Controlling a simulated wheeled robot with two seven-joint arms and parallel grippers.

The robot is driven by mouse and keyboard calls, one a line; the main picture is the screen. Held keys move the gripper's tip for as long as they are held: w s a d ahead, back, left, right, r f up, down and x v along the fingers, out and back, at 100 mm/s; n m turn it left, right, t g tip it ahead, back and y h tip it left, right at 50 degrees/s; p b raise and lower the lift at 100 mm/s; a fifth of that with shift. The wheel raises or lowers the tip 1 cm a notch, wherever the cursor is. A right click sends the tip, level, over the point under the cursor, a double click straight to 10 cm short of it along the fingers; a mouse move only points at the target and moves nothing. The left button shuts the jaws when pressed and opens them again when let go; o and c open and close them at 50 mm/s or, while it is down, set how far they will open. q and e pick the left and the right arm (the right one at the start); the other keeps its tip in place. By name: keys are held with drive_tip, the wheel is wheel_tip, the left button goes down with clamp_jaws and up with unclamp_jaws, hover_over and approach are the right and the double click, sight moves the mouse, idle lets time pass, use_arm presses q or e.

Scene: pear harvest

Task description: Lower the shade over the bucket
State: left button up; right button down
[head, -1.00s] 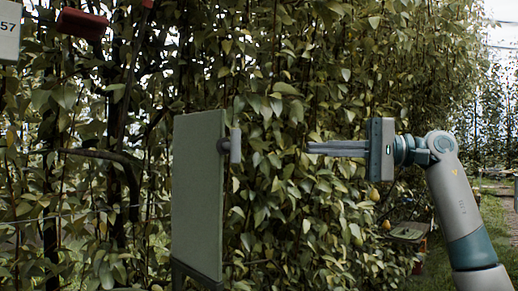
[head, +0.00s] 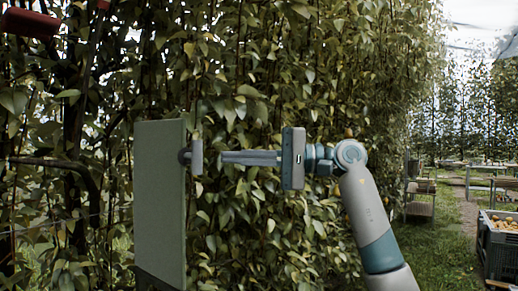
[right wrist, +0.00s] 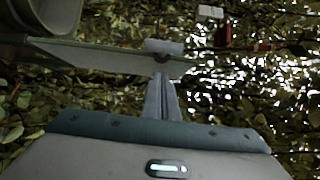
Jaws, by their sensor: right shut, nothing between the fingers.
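The shade is a flat green panel (head: 160,200) standing upright at left of centre in the head view, with a small grey handle (head: 196,157) on its right side. The panel (right wrist: 105,62) and its handle (right wrist: 164,46) also show in the right wrist view. My right gripper (head: 222,157) is shut and empty, its fingers pointing at the handle with a small gap in the head view. In the wrist view its fingertips (right wrist: 161,78) are just below the handle; contact cannot be told. A rounded, bucket-like rim (right wrist: 50,15) is cut off at upper left there. My left gripper is out of view.
Dense leafy pear trees (head: 270,80) stand close behind the panel and my right arm. At far right a dark crate (head: 497,250) holds yellowish fruit, with a shelf stand (head: 420,208) farther back. A grass path lies between them.

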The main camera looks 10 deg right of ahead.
drive_tip(key=s+a, duration=0.1)
drive_tip(key=s+a+p, duration=0.1)
drive_tip(key=a, duration=0.1)
drive_tip(key=shift+a+p, duration=0.25)
drive_tip(key=shift+p, duration=0.05)
drive_tip(key=shift+s, duration=0.1)
